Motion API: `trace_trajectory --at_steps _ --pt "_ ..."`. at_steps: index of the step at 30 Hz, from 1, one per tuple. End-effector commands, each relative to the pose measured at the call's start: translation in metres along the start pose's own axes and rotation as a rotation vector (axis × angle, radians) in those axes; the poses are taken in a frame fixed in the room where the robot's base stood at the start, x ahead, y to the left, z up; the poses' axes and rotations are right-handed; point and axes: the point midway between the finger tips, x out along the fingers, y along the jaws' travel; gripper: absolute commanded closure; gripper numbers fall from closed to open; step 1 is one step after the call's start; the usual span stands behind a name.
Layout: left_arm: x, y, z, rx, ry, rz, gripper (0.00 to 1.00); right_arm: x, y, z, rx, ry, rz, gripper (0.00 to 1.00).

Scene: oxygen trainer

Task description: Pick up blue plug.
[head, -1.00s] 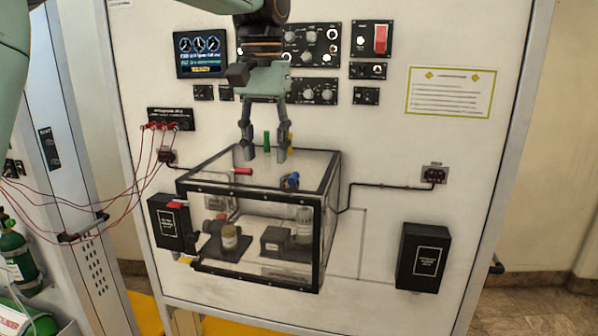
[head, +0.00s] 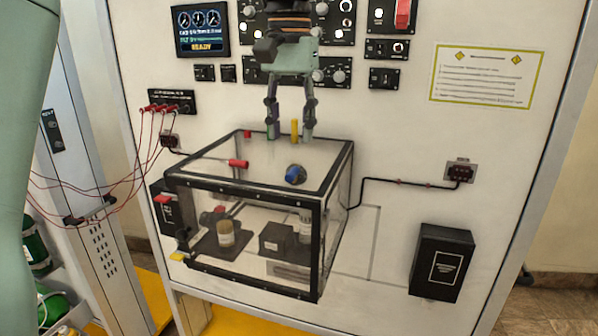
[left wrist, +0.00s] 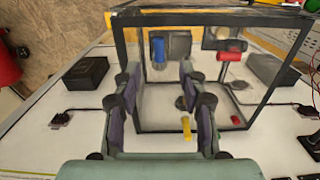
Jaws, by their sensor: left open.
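The blue plug (head: 294,174) lies on the clear top of a black-framed box (head: 322,239), right of a red plug (head: 238,164). My left gripper (head: 290,137) is open and empty, pointing down behind the blue plug and apart from it. A yellow plug (head: 295,130) shows between its fingers, and a green one is mostly hidden by the left finger. In the left wrist view the blue plug (left wrist: 158,51) appears beyond and between the open fingertips (left wrist: 158,76). My right gripper is not in view.
A panel with knobs and a screen (head: 201,31) rises behind the box. Red cables (head: 100,180) hang at the left. Black boxes (head: 441,262) are mounted on either side. Jars and small blocks stand inside the clear box.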

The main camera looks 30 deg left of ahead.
Motion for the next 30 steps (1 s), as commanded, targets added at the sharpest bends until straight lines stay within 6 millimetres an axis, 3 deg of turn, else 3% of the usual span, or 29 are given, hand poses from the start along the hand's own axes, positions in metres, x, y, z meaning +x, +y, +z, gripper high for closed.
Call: trace_trajectory --at_steps 16,26,30 --pt "0.067 0.004 0.002 0.0 -0.003 0.0 0.58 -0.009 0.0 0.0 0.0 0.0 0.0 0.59" --pt "0.072 0.005 -0.001 0.0 0.001 0.0 0.59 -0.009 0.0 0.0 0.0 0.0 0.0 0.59" --pt "0.072 0.005 -0.002 0.0 0.001 0.0 0.71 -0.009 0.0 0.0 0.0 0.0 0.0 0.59"
